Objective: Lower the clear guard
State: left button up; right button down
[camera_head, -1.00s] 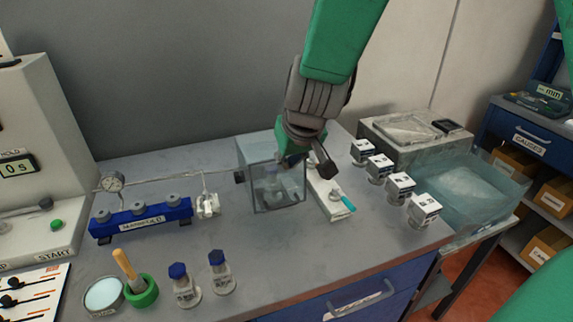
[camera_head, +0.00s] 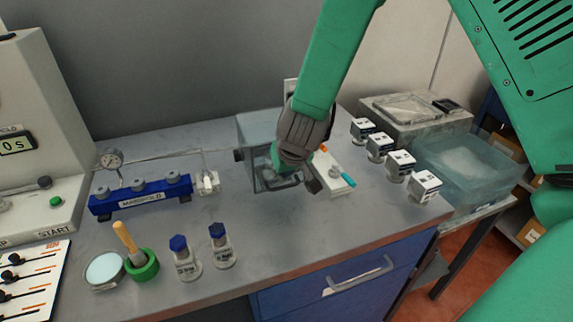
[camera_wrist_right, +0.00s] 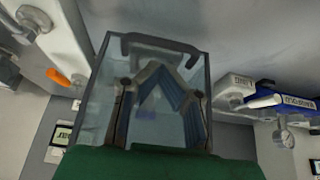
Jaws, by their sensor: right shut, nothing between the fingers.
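The clear guard (camera_head: 257,135) is a see-through box-like cover with dark edges, standing mid-bench against the back. My right gripper (camera_head: 306,181) is at its front right side, low over the bench, and hides part of the guard. In the right wrist view, a clear pane of the guard (camera_wrist_right: 100,100) with a dark frame and a grey handle bar along its far edge lies around the gripper's outline. The shut fingers (camera_wrist_right: 163,70) meet near that bar with nothing between them. I cannot tell whether they touch the pane. My left gripper is out of view.
A blue manifold (camera_head: 140,196) with a gauge stands left of the guard. A white block (camera_head: 335,181) and several white-labelled boxes (camera_head: 400,162) stand right. The front middle bench is clear.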

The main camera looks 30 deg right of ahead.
jog(key=shift+a, duration=0.3)
jog(key=shift+d+f, duration=0.1)
jog(key=shift+d, duration=0.2)
jog(key=shift+s+d+f+b, duration=0.2)
jog(key=shift+f+b, duration=0.1)
jog(key=shift+f, duration=0.3)
jog(key=shift+s+d+f+b, duration=0.15)
jog(key=shift+f+b, duration=0.15)
jog(key=shift+f, duration=0.3)
jog(key=shift+d+f, duration=0.1)
jog(key=shift+s, duration=0.1)
jog(key=shift+a+r, duration=0.25)
jog(key=shift+a, duration=0.25)
jog(key=shift+w+r+p, duration=0.25)
jog(key=shift+r+p, duration=0.05)
jog(key=shift+p, duration=0.2)
jog(key=r+p, duration=0.2)
jog(key=r, duration=0.1)
jog(key=r+p, duration=0.1)
jog(key=shift+w+d+r+p, duration=0.1)
jog(key=shift+d+r+p, duration=0.1)
jog(key=shift+d+p, duration=0.2)
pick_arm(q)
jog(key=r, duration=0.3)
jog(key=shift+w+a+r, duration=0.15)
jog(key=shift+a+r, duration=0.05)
pick_arm(e)
jog(key=s+v, duration=0.1)
jog(key=v, duration=0.7)
jog(key=shift+a, duration=0.3)
